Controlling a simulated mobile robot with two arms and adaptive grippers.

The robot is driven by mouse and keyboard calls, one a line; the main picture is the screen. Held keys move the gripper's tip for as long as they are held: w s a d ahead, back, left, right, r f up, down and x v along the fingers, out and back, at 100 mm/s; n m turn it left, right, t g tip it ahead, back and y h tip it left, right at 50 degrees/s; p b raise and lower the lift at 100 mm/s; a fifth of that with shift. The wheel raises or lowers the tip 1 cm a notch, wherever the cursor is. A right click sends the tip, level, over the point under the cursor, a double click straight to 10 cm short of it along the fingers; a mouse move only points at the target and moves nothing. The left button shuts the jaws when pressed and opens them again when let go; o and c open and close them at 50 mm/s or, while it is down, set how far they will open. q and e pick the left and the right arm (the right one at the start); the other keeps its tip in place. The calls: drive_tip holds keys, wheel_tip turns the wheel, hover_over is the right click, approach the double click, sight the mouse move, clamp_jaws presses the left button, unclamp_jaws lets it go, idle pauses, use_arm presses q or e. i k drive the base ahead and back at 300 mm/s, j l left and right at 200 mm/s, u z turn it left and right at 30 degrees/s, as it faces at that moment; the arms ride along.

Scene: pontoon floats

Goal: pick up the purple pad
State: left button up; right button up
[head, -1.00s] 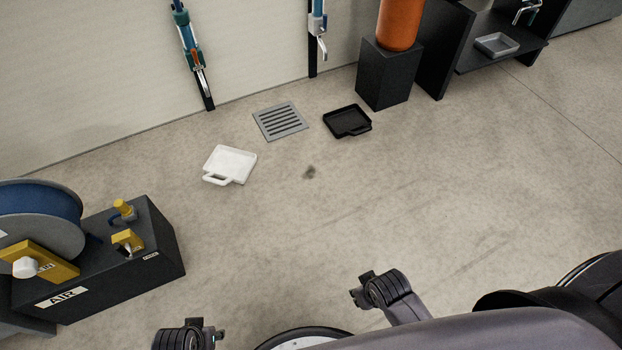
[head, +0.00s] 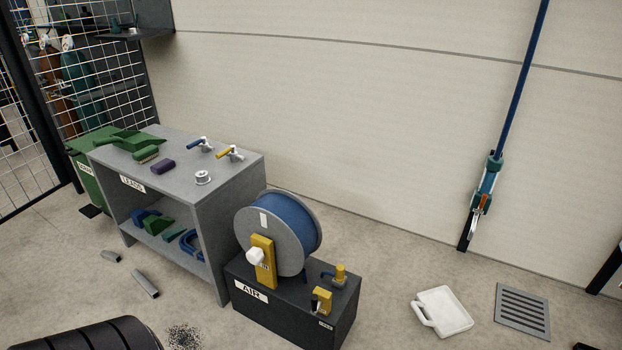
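A small dark purple pad (head: 163,166) lies on the top of the grey bench (head: 232,172) marked LEADS, in the left part of the head view. It sits in front of a green dustpan (head: 137,141) and a small brush-like block (head: 146,154), and left of a white spool (head: 203,177). Blue-handled (head: 200,145) and yellow-handled (head: 230,153) fittings lie behind and to its right. Neither of my grippers shows in the head view now.
A black box marked AIR (head: 292,317) with a blue hose reel (head: 290,226) stands right of the bench. Grey pieces (head: 145,284) and dark grit (head: 184,336) lie on the floor before it.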

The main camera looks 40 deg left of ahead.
sight(165, 165)
drive_tip(key=u, duration=2.25)
